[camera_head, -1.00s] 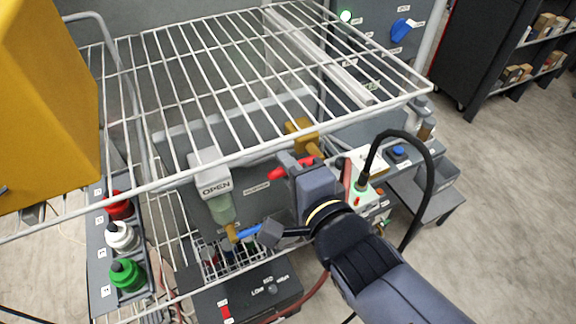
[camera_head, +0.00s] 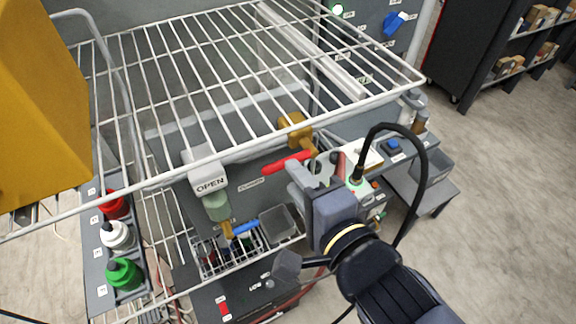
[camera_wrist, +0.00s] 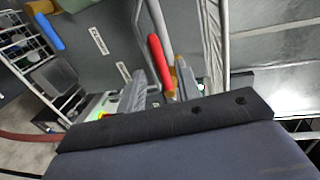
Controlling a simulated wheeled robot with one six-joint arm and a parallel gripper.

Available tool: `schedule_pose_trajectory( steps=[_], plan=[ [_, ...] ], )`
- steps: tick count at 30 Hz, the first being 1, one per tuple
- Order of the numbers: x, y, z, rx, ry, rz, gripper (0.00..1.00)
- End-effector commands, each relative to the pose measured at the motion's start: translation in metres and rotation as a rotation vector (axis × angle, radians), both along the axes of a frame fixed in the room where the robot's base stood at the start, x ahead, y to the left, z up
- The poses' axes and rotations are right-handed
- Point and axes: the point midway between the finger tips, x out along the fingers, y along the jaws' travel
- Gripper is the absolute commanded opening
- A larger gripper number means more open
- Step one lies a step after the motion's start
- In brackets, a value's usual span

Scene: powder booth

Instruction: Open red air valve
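The red valve handle (camera_head: 288,163) is a slim bar under the wire shelf, joined to a brass valve body (camera_head: 294,132). It points left and slightly down in the head view. In the wrist view the red handle (camera_wrist: 159,58) lies just past the fingertips, in line with the gap between them. My gripper (camera_head: 311,172) is just below and right of the handle. Whether a fingertip touches the handle I cannot tell.
The white wire shelf (camera_head: 245,75) hangs above the valve. A blue handle (camera_head: 243,229) sits lower left, below a block marked OPEN (camera_head: 207,180). A black cable (camera_head: 425,165) loops right of my gripper. A yellow housing (camera_head: 40,110) stands left.

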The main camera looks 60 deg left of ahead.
Motion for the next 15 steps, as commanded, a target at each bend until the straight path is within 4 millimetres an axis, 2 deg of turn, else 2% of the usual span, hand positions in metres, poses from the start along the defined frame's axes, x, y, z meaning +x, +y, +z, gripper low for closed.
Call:
schedule_pose_trajectory(
  steps=[3,7,15],
  plan=[
    [-0.001,-0.019,0.007,0.004,-0.002,-0.002,0.33],
    [-0.002,-0.035,0.010,0.002,0.000,-0.001,0.33],
    [-0.003,-0.050,0.011,0.000,0.000,-0.001,0.33]
  ],
)
